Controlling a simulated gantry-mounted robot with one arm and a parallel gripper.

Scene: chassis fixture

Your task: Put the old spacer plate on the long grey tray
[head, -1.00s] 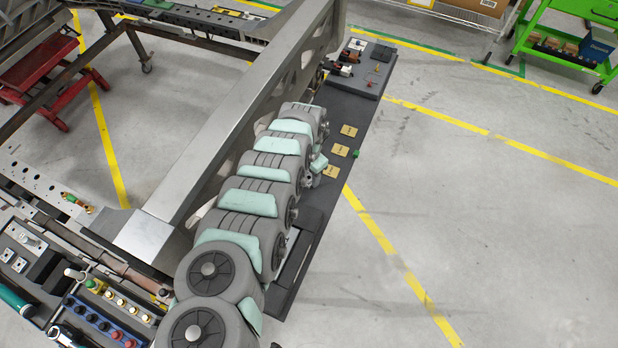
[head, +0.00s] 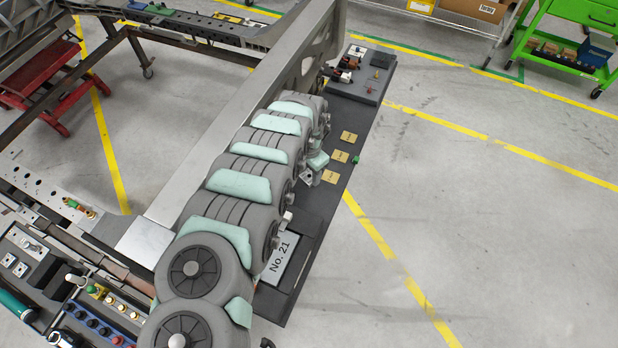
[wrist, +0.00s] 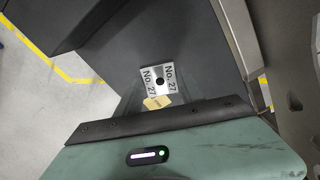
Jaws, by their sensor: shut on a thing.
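My gripper (head: 308,177) is low over the dark bench, at the end of my arm, beside the small yellow squares. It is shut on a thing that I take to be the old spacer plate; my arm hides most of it. I cannot tell whether that plate is the held one.
Several yellow squares (head: 341,156) and a small green piece (head: 356,159) lie on the bench. A grey block with fittings (head: 362,80) stands at its far end. A long metal beam (head: 235,115) runs close along the arm's left. Open floor lies to the right.

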